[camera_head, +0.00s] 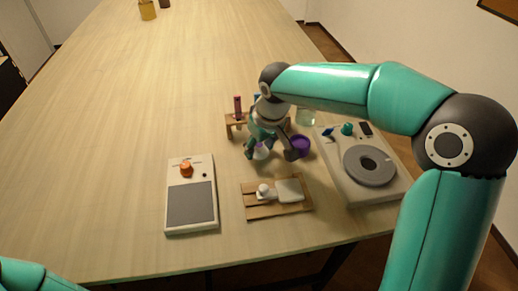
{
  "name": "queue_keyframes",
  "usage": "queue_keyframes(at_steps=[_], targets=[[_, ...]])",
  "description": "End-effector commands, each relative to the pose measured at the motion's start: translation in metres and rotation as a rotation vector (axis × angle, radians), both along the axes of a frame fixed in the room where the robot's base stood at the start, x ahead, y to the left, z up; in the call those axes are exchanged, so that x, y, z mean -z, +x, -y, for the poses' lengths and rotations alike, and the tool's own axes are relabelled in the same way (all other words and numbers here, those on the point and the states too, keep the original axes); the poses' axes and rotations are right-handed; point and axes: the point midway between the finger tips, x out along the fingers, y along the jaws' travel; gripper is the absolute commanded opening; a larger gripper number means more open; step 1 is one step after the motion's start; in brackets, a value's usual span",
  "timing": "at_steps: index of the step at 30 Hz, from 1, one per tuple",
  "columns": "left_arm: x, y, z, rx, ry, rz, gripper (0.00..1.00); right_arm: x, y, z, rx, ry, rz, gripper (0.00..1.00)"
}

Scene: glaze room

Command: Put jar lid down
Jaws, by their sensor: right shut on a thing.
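My right gripper (270,154) reaches in from the right and points down, low over the middle of the work area. It is shut on a small pale thing (261,153), which looks like the jar lid; the fingers hide much of it. I cannot tell whether the lid touches the table. A purple jar or cup (300,146) stands just right of the gripper, partly behind a finger. My left gripper is out of view; only a bit of my left arm shows at the lower left.
A wooden rack (231,125) with coloured sticks is behind the gripper. In front lies a wooden board (264,211) with white pieces. A flat device with an orange knob (186,169) is left, a machine with a grey disc (357,180) right. The table's left is clear.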

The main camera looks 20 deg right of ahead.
Motion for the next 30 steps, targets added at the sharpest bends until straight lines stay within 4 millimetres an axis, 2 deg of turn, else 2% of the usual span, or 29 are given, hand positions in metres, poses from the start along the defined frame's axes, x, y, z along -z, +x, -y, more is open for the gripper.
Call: queue_keyframes(at_steps=[3, 13, 14, 18, 30], targets=[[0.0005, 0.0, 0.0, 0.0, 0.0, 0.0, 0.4, 0.0098, -0.0003, -0.0001, 0.0, 0.001, 0.0, 0.28], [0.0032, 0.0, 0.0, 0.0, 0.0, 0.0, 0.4, 0.0129, 0.0, -0.0002, 0.001, 0.001, 0.001, 0.28], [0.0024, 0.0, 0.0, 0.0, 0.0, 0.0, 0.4, 0.012, 0.0001, -0.0002, 0.001, 0.001, 0.001, 0.55], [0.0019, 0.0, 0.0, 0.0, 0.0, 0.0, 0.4, 0.0115, 0.0, -0.0002, 0.001, 0.001, 0.001, 0.77], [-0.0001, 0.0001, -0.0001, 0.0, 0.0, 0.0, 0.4, 0.0069, -0.0004, 0.0001, 0.001, 0.001, 0.002, 0.77]])
